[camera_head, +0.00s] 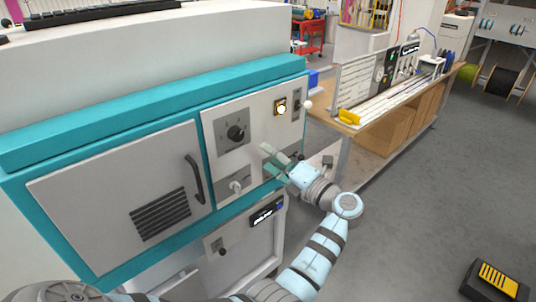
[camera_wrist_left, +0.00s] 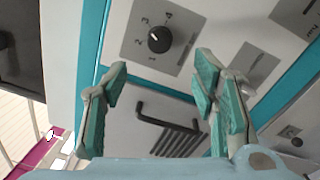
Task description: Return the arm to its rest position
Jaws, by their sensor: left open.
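My left arm (camera_head: 318,258) reaches up from the bottom of the head view, bent at the elbow. My left gripper (camera_head: 270,160) is in front of the right part of the teal and white machine (camera_head: 120,118). In the left wrist view my left gripper (camera_wrist_left: 160,68) is open, its two teal-padded fingers spread wide with nothing between them. The black rotary knob (camera_wrist_left: 159,40) on its numbered plate lies beyond the fingertips, and the black door handle (camera_wrist_left: 170,118) shows between the fingers. My right gripper is not in view.
A wooden workbench (camera_head: 395,112) stands to the right. A black and yellow item (camera_head: 496,281) sits at bottom right. The grey floor (camera_head: 430,205) between is clear.

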